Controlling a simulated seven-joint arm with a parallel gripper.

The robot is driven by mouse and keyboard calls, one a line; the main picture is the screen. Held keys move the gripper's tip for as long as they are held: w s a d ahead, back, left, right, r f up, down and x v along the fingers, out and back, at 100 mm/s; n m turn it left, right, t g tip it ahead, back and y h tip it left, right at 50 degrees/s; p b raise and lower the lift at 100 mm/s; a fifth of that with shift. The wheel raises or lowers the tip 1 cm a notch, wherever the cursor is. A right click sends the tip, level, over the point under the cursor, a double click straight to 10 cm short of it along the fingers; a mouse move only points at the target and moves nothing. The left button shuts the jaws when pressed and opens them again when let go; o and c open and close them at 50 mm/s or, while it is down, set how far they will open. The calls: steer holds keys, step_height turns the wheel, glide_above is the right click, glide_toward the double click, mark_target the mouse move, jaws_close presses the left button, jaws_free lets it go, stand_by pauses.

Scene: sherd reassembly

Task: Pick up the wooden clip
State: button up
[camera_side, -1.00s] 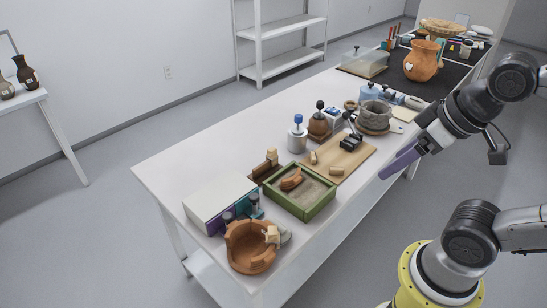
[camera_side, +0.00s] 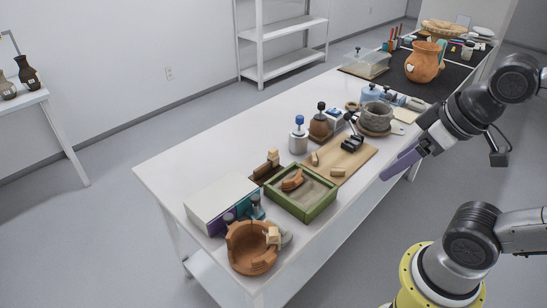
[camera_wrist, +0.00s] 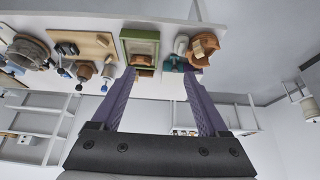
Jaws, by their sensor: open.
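Several small pale wooden blocks look like clips. One wooden clip (camera_side: 273,236) sits on the right rim of the broken terracotta bowl (camera_side: 246,258); it also shows in the wrist view (camera_wrist: 205,42). Another pale wooden piece (camera_side: 272,156) stands at a dark brown holder (camera_side: 262,173). Two more pale pieces, one at the left (camera_side: 314,158) and one at the right (camera_side: 337,171), lie on the wooden board (camera_side: 352,158). My gripper (camera_side: 402,163) is open and empty, off the table's right edge and well away from all of them. Its purple fingers are spread in the wrist view (camera_wrist: 157,76).
A green-framed sand tray (camera_side: 319,208) holds a terracotta sherd (camera_side: 292,180). A white box (camera_side: 220,198) stands behind the bowl. Jars, including a white one with a blue knob (camera_side: 298,141), and a grey pot (camera_side: 375,116) stand farther back. The table's front-left surface is clear.

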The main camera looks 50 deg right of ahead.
steer(key=w+r+m, duration=0.8)
steer(key=w+r, duration=0.1)
steer(key=r, duration=0.1)
steer(key=m+g, duration=0.5)
steer(key=m, duration=0.5)
glide_above(273, 150)
step_height(273, 150, down, 20)
steer(key=shift+g, duration=0.3)
steer(key=f, duration=1.3)
steer(key=shift+s+d, duration=0.1)
steer(key=shift+s, duration=0.1)
steer(key=shift+w+f, duration=0.2)
steer(key=shift+f, duration=2.75)
